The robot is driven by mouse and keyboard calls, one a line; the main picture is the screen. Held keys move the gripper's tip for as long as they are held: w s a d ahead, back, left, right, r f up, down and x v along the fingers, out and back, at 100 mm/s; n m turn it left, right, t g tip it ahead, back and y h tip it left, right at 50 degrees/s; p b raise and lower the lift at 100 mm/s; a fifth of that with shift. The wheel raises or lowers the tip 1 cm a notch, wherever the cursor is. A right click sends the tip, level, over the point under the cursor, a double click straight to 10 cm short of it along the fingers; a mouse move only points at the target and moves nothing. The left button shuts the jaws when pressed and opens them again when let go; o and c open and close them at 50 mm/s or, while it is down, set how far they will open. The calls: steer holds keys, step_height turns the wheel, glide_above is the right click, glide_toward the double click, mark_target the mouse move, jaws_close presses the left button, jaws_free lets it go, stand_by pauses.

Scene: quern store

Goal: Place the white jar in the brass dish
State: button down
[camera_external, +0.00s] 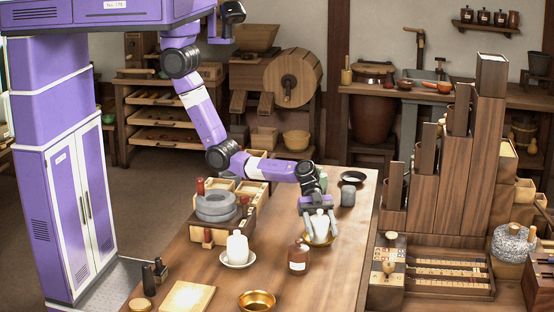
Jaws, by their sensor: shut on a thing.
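My gripper (319,211) points down near the middle of the wooden table and is shut on a small white jar (320,227). The jar is upright, its upper part between the fingers. A brass dish (331,239) shows around and below the jar's base; I cannot tell whether the jar rests in it or is held just above. A second white jar (237,247) stands on a white saucer (224,259) to the left. Another brass bowl (257,301) stands empty at the table's front edge.
A brown bottle (298,256) stands just in front of the dish. A grey stone quern (215,206) is at left. A dark grey cup (348,195) and a black-and-white dish (353,178) are behind at right. A wooden board (187,297) lies front left. The table's right front is clear.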

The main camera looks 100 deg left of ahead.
steer(key=shift+f, duration=0.2)
steer(key=shift+c, duration=2.2)
jaws_free()
steer(key=shift+r, duration=0.15)
steer(key=shift+a+r, duration=0.1)
steer(key=shift+a, duration=0.05)
steer(key=v, duration=1.1)
steer(key=shift+s+a, duration=0.2)
steer(key=shift+a, duration=0.1)
